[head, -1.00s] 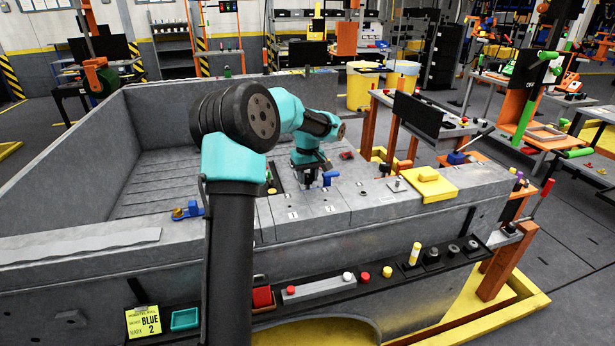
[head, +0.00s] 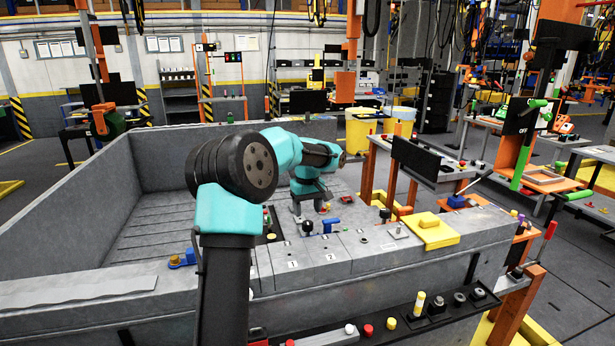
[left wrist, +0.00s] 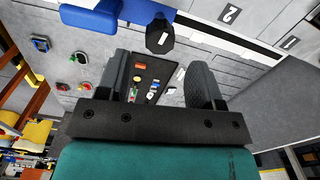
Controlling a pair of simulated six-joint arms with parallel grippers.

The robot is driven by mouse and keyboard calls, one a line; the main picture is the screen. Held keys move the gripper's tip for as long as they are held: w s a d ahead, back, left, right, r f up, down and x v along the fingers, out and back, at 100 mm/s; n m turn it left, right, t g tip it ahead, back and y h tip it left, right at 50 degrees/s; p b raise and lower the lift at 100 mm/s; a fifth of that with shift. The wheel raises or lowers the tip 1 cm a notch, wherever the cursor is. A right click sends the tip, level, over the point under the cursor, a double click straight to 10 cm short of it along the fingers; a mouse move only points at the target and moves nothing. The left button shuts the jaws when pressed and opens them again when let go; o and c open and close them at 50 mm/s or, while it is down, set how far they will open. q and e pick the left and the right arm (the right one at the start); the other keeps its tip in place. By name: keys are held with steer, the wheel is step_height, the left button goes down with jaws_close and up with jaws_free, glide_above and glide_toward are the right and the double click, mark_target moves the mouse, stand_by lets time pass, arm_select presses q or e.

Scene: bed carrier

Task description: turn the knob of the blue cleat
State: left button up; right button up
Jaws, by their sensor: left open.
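The blue cleat (head: 331,225) is on the grey top of the bed wall, near the middle of the head view. Its black knob (head: 307,227) stands just left of it. In the left wrist view the cleat (left wrist: 95,17) crosses the top left and the knob (left wrist: 160,36) is to its right. My left gripper (head: 308,207) is open and empty, behind the knob and apart from it. In the wrist view its two fingers (left wrist: 158,78) point toward the surface, with the knob outside them. My right gripper is not in view.
A second blue fitting with a brass part (head: 183,259) sits on the wall further left. A yellow block (head: 437,232) stands to the right. A dark panel with small coloured parts (left wrist: 150,82) lies beneath my fingers. Plates marked 1 and 2 (head: 331,257) are in front.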

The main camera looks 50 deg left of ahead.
mark_target(308, 222)
arm_select(q)
step_height(308, 222, up, 12)
stand_by(0.4)
steer(key=shift+f, duration=0.15)
